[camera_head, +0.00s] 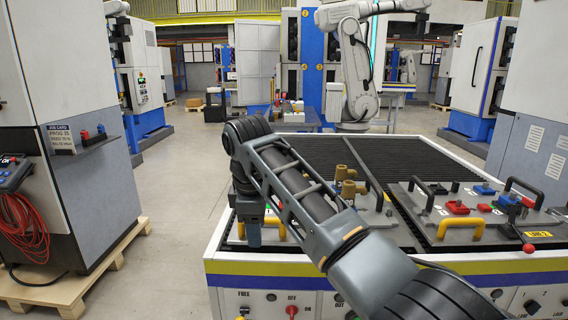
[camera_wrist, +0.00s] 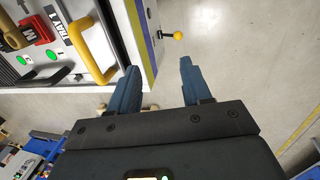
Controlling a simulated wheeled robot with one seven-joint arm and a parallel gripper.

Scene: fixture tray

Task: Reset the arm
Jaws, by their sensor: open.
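My gripper (camera_head: 252,238) hangs fingers down at the left edge of the machine bench in the head view, at the end of my bent arm. In the wrist view its two blue fingers (camera_wrist: 158,70) are spread apart with nothing between them. The left finger lies close to the bench edge in the picture; the gap shows bench edge and floor. A fixture tray (camera_wrist: 62,75) marked TRAY 1, with a yellow handle (camera_wrist: 88,48) and a red block (camera_wrist: 37,30), lies left of the fingers. My arm hides part of that tray in the head view.
A second tray (camera_head: 425,215) with red and blue blocks, a yellow handle (camera_head: 461,226) and raised black handles is on the right of the bench. Brass fittings (camera_head: 346,182) stand near my forearm. A yellow-knobbed lever (camera_wrist: 177,35) sticks out beyond the bench edge. Open floor (camera_head: 180,205) lies left.

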